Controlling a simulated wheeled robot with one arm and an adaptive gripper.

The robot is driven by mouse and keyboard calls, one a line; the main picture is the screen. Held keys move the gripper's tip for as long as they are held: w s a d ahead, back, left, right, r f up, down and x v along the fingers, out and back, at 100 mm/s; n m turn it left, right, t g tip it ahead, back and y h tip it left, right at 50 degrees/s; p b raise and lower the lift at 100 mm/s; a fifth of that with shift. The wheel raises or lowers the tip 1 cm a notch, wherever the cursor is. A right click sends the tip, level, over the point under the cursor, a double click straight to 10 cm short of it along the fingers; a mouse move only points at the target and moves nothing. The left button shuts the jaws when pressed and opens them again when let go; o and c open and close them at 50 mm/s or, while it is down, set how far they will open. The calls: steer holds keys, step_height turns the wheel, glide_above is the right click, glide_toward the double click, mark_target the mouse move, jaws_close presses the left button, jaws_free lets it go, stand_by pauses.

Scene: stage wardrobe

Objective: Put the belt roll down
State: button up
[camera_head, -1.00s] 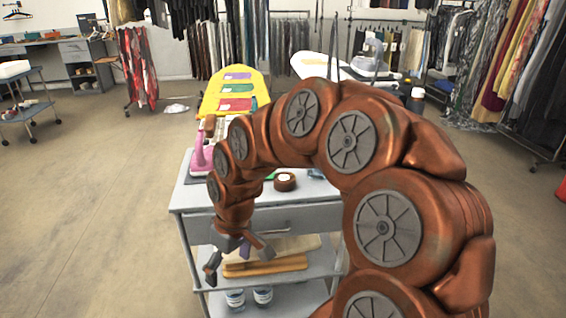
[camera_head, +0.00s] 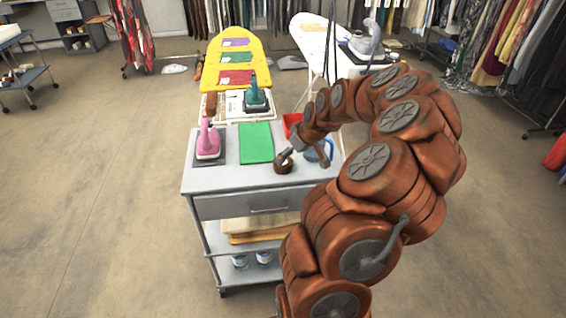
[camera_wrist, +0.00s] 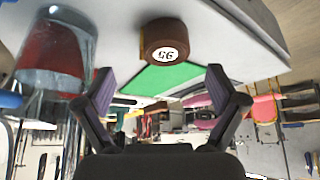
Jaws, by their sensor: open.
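The belt roll (camera_head: 284,164) is a dark brown coil lying on the grey cart top (camera_head: 240,181), near its right front. In the wrist view the belt roll (camera_wrist: 166,40) shows a round white number label and rests on the pale surface, which appears at the top of that picture. My gripper (camera_head: 304,157) is over the right part of the cart top, close beside the roll. In the wrist view my gripper (camera_wrist: 160,78) has its two fingers wide apart with nothing between them. The roll is beyond the fingertips, apart from them.
A clear jug with a blue handle (camera_head: 319,151) stands close to my gripper, right of the roll. A green mat (camera_head: 256,143) and a pink iron (camera_head: 208,141) are to the left. The yellow board (camera_head: 233,55) stands behind.

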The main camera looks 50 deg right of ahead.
steer(key=shift+w+a+p+x, duration=0.2)
steer(key=shift+p+x, duration=0.3)
steer(key=shift+x, duration=0.75)
steer(key=shift+w+a+p+x, duration=0.1)
steer(key=shift+a+p+x, duration=0.3)
steer(key=shift+x, duration=0.8)
steer(key=shift+w+d+f, duration=0.25)
steer(key=shift+w+f, duration=0.05)
steer(key=shift+f, duration=0.15)
steer(key=c, duration=1.4)
steer(key=shift+r, duration=0.15)
